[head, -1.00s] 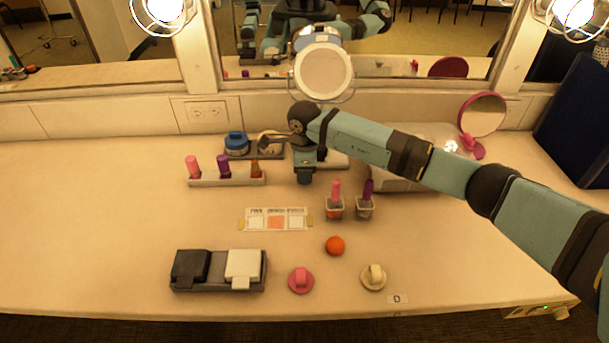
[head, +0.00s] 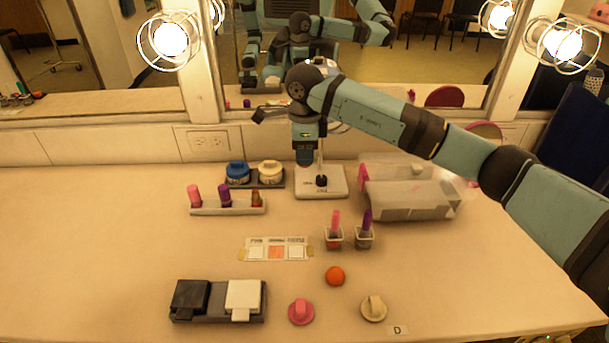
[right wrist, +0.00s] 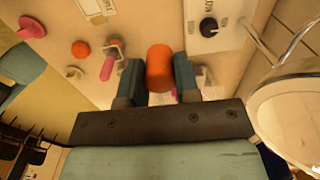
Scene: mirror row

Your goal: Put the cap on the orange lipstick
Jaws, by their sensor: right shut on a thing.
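The head view does not show this cylinder. The orange lipstick (head: 256,199) stands upright at the right end of the pale rack (head: 230,209), with a brownish-orange top and no clear cap. A pink lipstick (head: 194,195) and a purple one (head: 224,194) stand left of it. My left gripper is not clearly in view.
Two small cups hold a pink stick (head: 336,220) and a purple stick (head: 367,219). Blue (head: 237,171) and cream (head: 270,171) jars stand behind the rack. A clear box (head: 412,198) is at right. The table's left side is clear.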

